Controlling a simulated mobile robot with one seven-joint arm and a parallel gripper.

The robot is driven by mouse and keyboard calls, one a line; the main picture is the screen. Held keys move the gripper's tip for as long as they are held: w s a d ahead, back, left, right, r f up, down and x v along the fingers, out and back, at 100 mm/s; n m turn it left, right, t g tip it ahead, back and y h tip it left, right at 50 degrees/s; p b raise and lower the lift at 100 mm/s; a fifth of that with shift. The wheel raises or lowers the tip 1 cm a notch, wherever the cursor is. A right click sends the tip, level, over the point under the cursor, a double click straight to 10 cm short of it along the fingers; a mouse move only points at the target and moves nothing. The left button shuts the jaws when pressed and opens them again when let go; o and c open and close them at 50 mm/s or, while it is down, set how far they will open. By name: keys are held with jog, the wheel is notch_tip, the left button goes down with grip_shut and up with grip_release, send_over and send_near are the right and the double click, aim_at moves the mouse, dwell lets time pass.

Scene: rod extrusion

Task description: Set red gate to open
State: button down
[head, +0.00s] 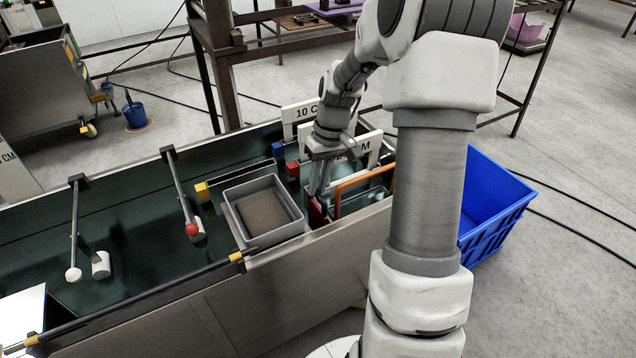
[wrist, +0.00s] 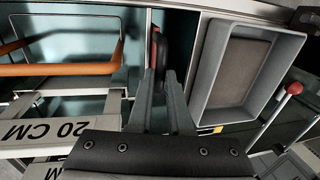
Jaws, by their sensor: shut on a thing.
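My gripper (head: 318,193) reaches down at the right part of the green-topped bench, between the grey tray and the orange bar. Its fingers are close together on a red piece (head: 316,213), which I take to be part of the red gate. In the wrist view the gripper (wrist: 162,80) points at a narrow gap, where a dark, reddish upright piece (wrist: 159,50) shows at the fingertips. The fingers hide part of it, so the gate's position cannot be told. A separate red block (head: 292,169) sits on a rod behind the gripper.
A grey tray (head: 233,214) stands close left of the gripper. An orange bar (head: 352,181) and white signs, one reading 20 CM (wrist: 60,130), are close by. Red-ball (head: 191,229) and white-ball (head: 73,274) levers stand further left. A blue crate (head: 490,205) is on the floor at right.

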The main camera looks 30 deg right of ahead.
notch_tip(320, 180, up, 6)
jog(key=p, duration=0.5)
jog(key=shift+r, duration=0.1)
jog(key=shift+w, duration=0.1)
jog(key=c, duration=1.1)
grip_release()
jog(key=shift+o, duration=1.3)
jog(key=d+r+p, duration=0.3)
jog(key=r+p, duration=0.1)
jog(key=r, duration=1.3)
jog(key=shift+d, duration=0.2)
